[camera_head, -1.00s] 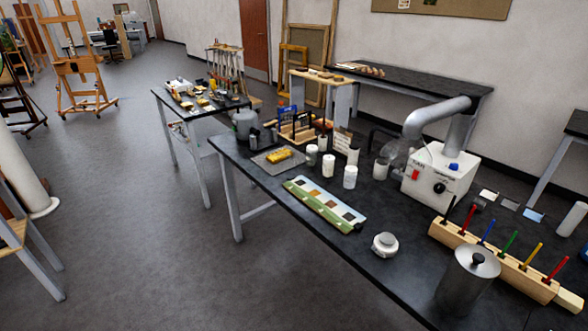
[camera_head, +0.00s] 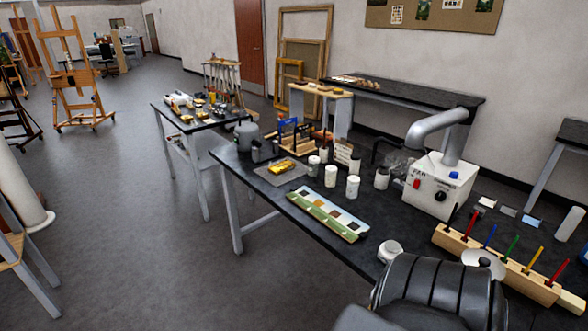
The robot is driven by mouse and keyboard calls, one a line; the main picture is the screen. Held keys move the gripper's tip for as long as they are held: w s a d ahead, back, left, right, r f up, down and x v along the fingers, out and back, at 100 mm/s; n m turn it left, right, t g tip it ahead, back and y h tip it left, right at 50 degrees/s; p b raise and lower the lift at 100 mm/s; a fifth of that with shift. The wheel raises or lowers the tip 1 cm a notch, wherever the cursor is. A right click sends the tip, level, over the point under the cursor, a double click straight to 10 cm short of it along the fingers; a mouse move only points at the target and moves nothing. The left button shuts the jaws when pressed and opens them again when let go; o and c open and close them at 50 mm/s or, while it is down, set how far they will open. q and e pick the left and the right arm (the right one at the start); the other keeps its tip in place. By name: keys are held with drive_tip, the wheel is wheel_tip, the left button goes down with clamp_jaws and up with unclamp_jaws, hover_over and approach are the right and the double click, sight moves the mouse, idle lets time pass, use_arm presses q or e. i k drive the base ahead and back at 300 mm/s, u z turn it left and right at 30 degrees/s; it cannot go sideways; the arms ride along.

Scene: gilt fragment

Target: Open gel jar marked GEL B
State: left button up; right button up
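Several small white lidded jars stand on the black worktable (camera_head: 285,213): one jar (camera_head: 313,166), a second (camera_head: 331,176), a third (camera_head: 352,188) and a fourth (camera_head: 382,178) near the white machine. A wider white jar (camera_head: 390,251) stands closer to me, partly covered by my dark arm link. No lettering on any jar is readable, so I cannot tell which is GEL B. Neither gripper shows in the head view; only a black, ribbed part of my arm shows at the bottom right.
A colour sample strip (camera_head: 327,214) lies at the table's front edge. A white machine (camera_head: 439,188) with a grey duct (camera_head: 437,126) stands behind. A wooden rack (camera_head: 508,270) holds coloured tools at right.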

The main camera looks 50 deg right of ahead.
sight(330, 179)
drive_tip(key=i, duration=3.9)
drive_tip(key=z, duration=4.1)
